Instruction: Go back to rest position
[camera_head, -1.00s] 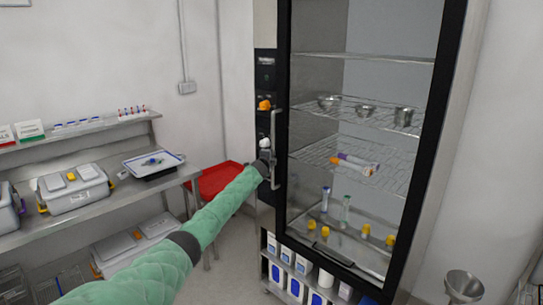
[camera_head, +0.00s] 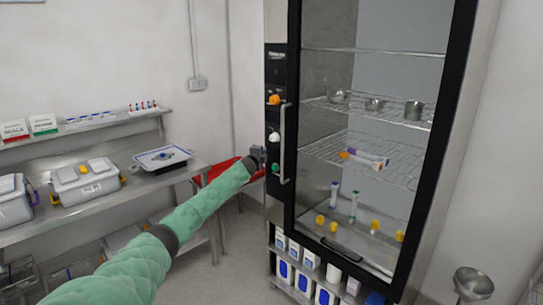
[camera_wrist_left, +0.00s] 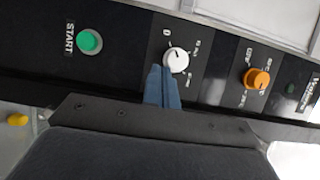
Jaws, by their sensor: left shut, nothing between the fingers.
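My left gripper (camera_head: 262,157) is shut and empty in the head view, on the green-sleeved arm that comes in from the lower left. It is just left of the black control panel (camera_head: 275,205) of the glass-fronted cabinet. In the left wrist view its blue fingers (camera_wrist_left: 162,88) are together, just below the white knob (camera_wrist_left: 176,60) in the picture. I cannot tell whether they touch it. The green START button (camera_wrist_left: 89,42) is to the left and the orange knob (camera_wrist_left: 256,79) to the right. My right gripper is not in view.
The cabinet door handle (camera_head: 283,143) stands close to the right of the gripper. A red tray (camera_head: 240,172) is behind it. A metal shelf table (camera_head: 110,205) with boxes stands on the left. A metal funnel (camera_head: 474,283) is at the lower right.

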